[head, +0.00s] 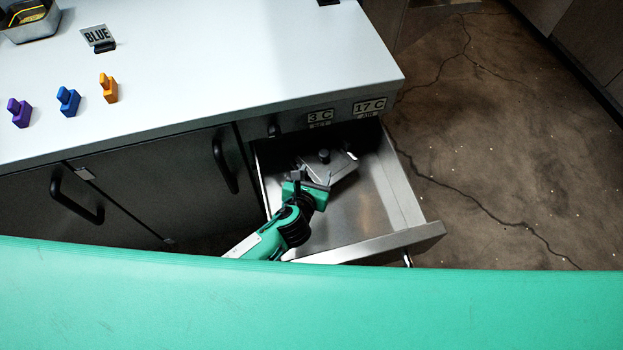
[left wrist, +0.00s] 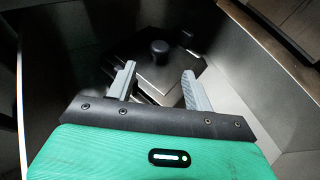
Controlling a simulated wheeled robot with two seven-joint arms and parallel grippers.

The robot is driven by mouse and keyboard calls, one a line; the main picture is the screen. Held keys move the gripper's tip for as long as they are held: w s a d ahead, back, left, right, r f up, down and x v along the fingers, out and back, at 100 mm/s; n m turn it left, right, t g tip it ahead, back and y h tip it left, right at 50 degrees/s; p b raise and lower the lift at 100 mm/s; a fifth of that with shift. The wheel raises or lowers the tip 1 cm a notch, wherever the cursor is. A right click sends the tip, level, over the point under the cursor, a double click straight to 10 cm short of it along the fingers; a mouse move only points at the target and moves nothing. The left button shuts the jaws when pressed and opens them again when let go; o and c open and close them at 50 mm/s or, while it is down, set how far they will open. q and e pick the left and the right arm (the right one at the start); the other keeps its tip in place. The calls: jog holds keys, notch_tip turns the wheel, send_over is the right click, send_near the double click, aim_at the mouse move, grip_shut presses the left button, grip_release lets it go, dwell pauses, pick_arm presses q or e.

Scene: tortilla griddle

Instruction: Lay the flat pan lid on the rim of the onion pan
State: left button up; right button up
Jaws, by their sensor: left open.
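The flat pan lid (head: 344,166) lies inside the open drawer, a grey metal plate with a dark round knob (head: 324,156) on top. In the left wrist view the lid (left wrist: 158,76) shows ahead of my fingers, its knob (left wrist: 160,47) just beyond the fingertips and between their lines. My left gripper (head: 312,174) is over the drawer, on the near side of the lid. Its fingers (left wrist: 159,70) are apart with nothing between them that they grip. My right gripper is not in view. The onion pan cannot be made out for certain.
A metal pan (head: 36,29) with yellowish content is cut off at the counter's (head: 220,60) top left. A "BLUE" sign (head: 98,36) and purple (head: 20,113), blue (head: 68,101) and orange (head: 108,88) pieces stand there. Drawer walls (head: 402,178) surround my gripper.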

pick_arm(q)
jog(key=shift+v, duration=1.5)
